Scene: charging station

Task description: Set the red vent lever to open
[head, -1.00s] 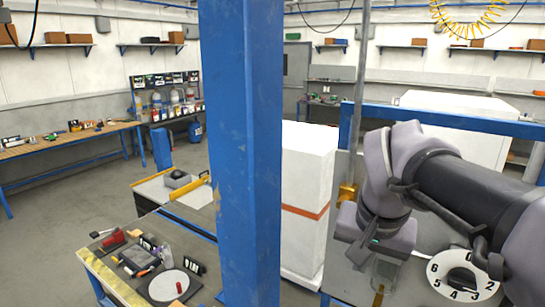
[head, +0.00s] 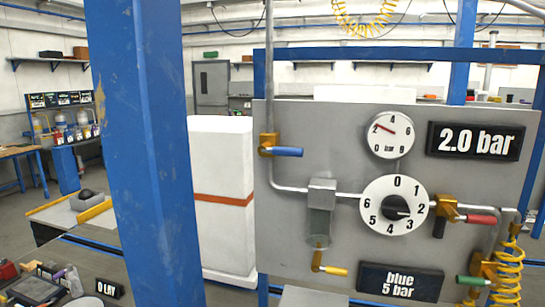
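The red vent lever (head: 480,219) is on a brass valve (head: 444,209) at the right of the grey panel (head: 290,120) in the head view. The lever lies about level, its red grip pointing right. Nothing touches it. My gripper is out of view, so its state does not show.
The panel also bears a blue lever (head: 287,152), a yellow lever (head: 333,271), a green lever (head: 472,281), a numbered dial (head: 395,205), a gauge (head: 391,135) near 2, a "2.0 bar" display (head: 475,141) and a "blue 5 bar" sign (head: 400,282). A blue post (head: 145,150) stands left.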

